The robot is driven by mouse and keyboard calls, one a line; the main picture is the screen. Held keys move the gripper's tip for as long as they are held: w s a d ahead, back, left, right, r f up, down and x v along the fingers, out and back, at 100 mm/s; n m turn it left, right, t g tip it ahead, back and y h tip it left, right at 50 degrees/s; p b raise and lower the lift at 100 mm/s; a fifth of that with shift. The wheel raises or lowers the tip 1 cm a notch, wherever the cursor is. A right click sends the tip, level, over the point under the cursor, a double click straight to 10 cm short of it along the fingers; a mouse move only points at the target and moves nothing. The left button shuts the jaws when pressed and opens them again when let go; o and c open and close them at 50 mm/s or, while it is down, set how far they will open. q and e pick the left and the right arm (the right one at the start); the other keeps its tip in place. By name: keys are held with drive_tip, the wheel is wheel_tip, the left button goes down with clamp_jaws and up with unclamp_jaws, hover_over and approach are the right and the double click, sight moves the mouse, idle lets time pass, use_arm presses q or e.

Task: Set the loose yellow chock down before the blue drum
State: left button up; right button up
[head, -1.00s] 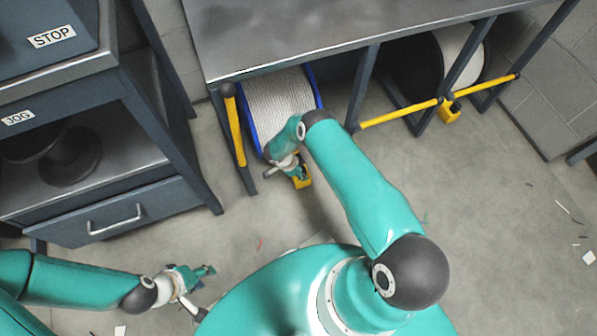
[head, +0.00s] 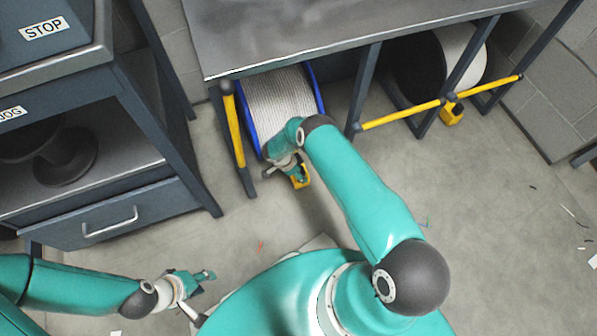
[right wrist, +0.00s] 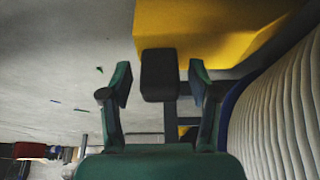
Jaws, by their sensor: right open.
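The blue drum (head: 278,95) has blue rims and pale cable wound on it, and lies under the steel bench. A yellow chock (head: 304,180) is at the drum's front, partly hidden by my right gripper (head: 293,169). In the right wrist view the chock (right wrist: 200,28) fills the top, just beyond the fingertips, with the wound drum (right wrist: 280,105) to the right.
A black-and-white drum (head: 460,58) stands in the bay to the right, with another yellow chock (head: 452,113) before it. Yellow bars (head: 400,115) and dark bench legs (head: 364,85) stand close by. A cabinet (head: 130,212) fills the left. Floor to the right is mostly clear.

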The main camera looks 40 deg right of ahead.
drive_tip(key=p+v, duration=0.3)
drive_tip(key=v, duration=0.3)
drive_tip(key=shift+a+r, duration=0.1)
drive_tip(key=shift+r, duration=0.1)
drive_tip(key=s+a+r+n+y, duration=0.3)
drive_tip(key=s+a+n, duration=0.2)
drive_tip(key=a, duration=0.2)
drive_tip(key=s+a+r+n+y, duration=0.3)
drive_tip(key=s+a+n, duration=0.1)
drive_tip(key=s+a, duration=0.15)
drive_tip(key=s+a+r+n+t+y, duration=0.1)
drive_tip(key=s+a+r+n, duration=0.3)
drive_tip(key=s+r+n, duration=0.5)
wheel_tip(320, 180, up, 3)
drive_tip(key=shift+s+a+f+n+t+y, duration=0.1)
drive_tip(key=shift+s+a+n+t+y, duration=0.25)
drive_tip(key=shift+s+y, duration=0.25)
